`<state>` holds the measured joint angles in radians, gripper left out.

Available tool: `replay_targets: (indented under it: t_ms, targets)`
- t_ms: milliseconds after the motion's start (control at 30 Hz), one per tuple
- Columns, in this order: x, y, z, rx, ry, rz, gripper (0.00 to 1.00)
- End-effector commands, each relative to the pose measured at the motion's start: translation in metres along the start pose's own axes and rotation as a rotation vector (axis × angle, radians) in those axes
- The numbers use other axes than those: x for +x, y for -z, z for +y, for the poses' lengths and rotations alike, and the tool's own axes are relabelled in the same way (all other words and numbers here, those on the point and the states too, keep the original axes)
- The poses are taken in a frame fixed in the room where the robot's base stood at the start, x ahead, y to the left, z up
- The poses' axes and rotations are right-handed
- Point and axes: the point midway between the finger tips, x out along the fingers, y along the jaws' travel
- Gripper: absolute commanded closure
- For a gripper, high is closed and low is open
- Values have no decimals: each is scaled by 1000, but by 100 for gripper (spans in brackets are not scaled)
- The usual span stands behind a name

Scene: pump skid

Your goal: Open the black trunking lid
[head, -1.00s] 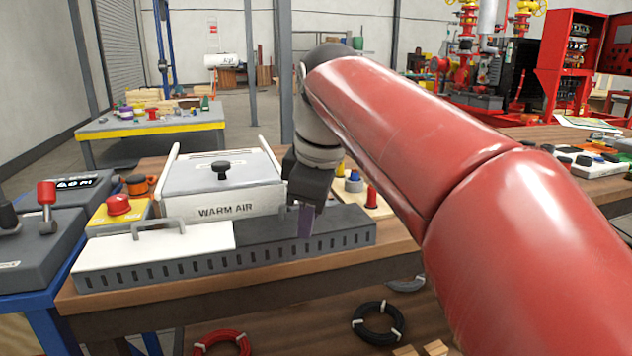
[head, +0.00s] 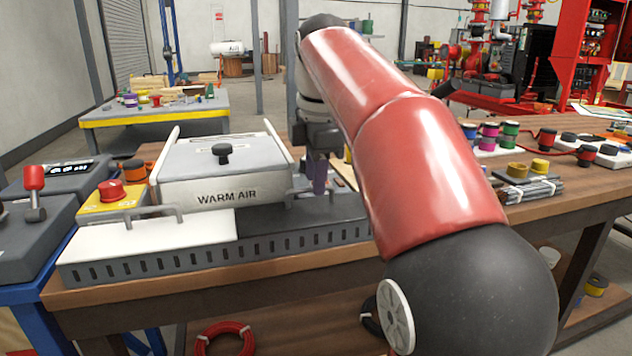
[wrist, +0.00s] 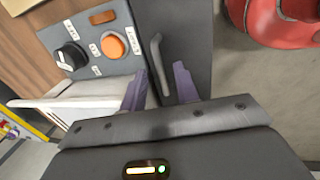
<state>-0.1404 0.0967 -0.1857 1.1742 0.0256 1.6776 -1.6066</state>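The black trunking lid (head: 272,222) covers the right half of a long slotted grey trunking on the bench and lies flat, shut. My gripper (head: 318,190) hangs over the black lid in the head view. In the wrist view my gripper (wrist: 160,80) is open, its purple fingers spread to either side of the handle's near end. I cannot tell how high the fingertips are above it. My arm hides the lid's right end in the head view.
A white lid (head: 150,236) with its own handle covers the trunking's left half. The WARM AIR box (head: 220,175) stands close behind. A yellow box with a red button (head: 110,192) is at the left. A panel with an orange button (wrist: 114,46) sits beside the lid.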

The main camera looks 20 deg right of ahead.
Motion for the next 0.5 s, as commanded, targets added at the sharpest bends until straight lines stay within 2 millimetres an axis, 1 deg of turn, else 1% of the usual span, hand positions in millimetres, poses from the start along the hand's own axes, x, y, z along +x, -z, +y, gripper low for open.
replay_targets:
  t_ms: [33,100,367,500]
  targets:
    - [5,0,-1,0,1,0,69]
    - [7,0,0,1,-1,0,69]
    - [7,0,0,1,-2,0,69]
    - [7,0,0,1,-1,0,88]
